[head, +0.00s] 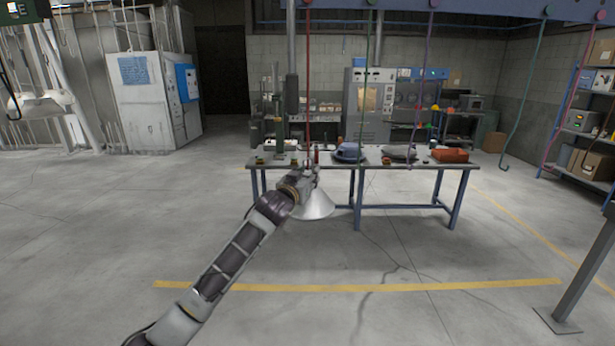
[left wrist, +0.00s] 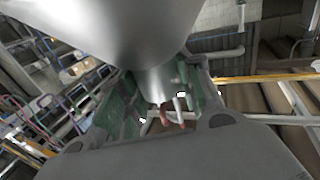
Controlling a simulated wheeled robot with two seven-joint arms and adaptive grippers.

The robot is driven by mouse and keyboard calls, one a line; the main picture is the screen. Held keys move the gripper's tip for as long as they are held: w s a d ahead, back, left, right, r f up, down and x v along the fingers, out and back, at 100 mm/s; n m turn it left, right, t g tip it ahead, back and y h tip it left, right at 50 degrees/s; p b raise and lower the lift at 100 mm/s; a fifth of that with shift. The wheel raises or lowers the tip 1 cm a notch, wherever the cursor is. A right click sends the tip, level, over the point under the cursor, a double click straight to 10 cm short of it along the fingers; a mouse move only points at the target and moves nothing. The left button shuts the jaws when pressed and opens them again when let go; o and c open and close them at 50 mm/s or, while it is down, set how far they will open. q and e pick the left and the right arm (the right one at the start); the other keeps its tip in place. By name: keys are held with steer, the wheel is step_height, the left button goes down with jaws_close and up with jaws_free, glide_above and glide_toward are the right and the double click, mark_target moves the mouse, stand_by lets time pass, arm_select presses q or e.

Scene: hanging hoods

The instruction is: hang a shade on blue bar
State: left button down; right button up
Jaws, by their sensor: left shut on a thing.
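A light grey conical shade (head: 316,206) is held in front of the table in the head view, wide mouth down. My left gripper (head: 311,179) is shut on its narrow top. In the left wrist view the shade (left wrist: 110,25) fills the upper part, and its neck sits between the greenish finger pads, with a small loop beyond it. A blue overhead bar (head: 460,10) crosses the top right of the head view. Coloured hooked rods hang from it, including a red rod (head: 308,90) directly above my gripper. Whether the rod touches the shade cannot be told. My right gripper is not in view.
A teal rod (head: 525,90) hangs farther right. A post (head: 588,265) stands at right. The foreground floor is largely clear.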

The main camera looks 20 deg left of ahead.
arm_select(q)
steer(key=shift+f+b, duration=0.6)
steer(key=shift+f, duration=0.65)
stand_by(0.8)
steer(key=c, duration=0.9)
jaws_free()
steer(key=shift+s, duration=0.1)
steer(key=s, duration=1.1)
steer(key=shift+s+a, duration=0.4)
steer(key=shift+a, duration=0.05)
